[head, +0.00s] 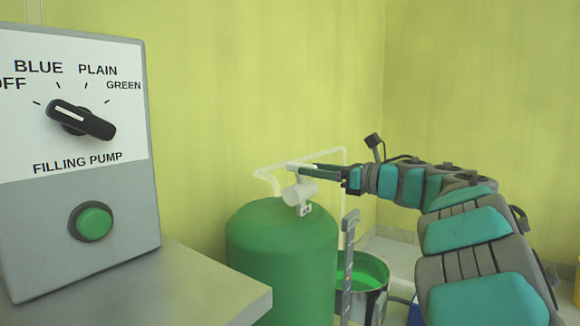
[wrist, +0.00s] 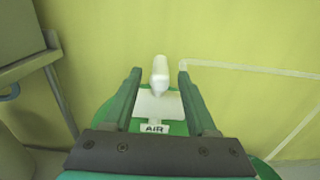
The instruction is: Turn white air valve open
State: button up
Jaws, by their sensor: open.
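The white air valve (head: 300,192) sits on top of the green tank (head: 282,245) in the head view. In the wrist view its white handle (wrist: 159,74) stands up from the white valve body (wrist: 158,104), above a label reading AIR (wrist: 154,128). My gripper (head: 307,168) reaches in from the right at the height of the valve's top. In the wrist view my gripper (wrist: 159,72) is open, with one green finger on each side of the handle. Gaps show between the handle and both fingers. The gripper holds nothing.
A white pipe (head: 320,158) runs behind the valve along the yellow wall. A grey filling pump panel (head: 75,222) stands on a grey table (head: 205,292) at the left. A metal pot with green contents (head: 368,272) stands right of the tank, beside a grey upright (head: 347,262).

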aim_at(287, 165)
jog(key=x, duration=0.7)
jog(key=shift+w+a, duration=0.1)
jog(key=shift+w, duration=0.05)
jog(key=shift+c, duration=0.4)
grip_shut()
